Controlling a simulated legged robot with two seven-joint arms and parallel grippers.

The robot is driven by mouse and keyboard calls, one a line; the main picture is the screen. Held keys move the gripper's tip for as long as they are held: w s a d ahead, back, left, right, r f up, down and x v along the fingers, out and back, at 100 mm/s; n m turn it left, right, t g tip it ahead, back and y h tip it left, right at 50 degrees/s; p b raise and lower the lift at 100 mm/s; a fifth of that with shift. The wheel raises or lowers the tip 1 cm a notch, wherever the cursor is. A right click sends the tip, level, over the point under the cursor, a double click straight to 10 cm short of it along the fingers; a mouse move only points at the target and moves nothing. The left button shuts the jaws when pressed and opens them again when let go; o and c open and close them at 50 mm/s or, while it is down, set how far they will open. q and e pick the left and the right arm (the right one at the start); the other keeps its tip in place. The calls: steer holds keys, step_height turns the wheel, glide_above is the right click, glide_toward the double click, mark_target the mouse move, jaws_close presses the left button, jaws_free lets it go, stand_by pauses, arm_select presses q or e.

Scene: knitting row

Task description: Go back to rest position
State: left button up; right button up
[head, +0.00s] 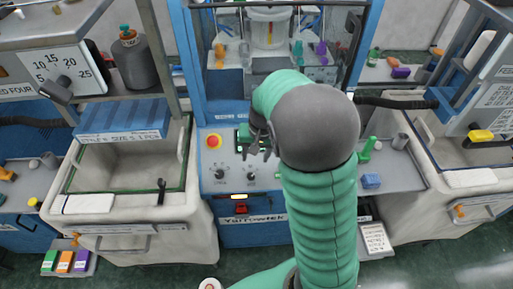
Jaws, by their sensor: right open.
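My right arm, in a ribbed green sleeve with a grey joint, rises from the bottom and bends in the middle of the view. My right gripper (257,153) shows small and dark just left of the grey joint, its fingers apart and nothing seen between them. It is in front of the control panel (211,178) of the blue machine and covers part of a small screen there. Whether it touches the panel is unclear. My left gripper is not in view.
The panel has a red button (213,141) and dark knobs (219,174). Left is a pale basin (130,165) with a blue box (122,118) above. Right is a grey side shelf (400,177) with a green item (368,149) and blue block (371,181). Dark floor lies in front.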

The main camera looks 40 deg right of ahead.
steer(key=shift+s+r, duration=0.15)
steer(key=shift+r, duration=0.7)
steer(key=shift+s+r, duration=0.1)
steer(key=shift+r, duration=0.75)
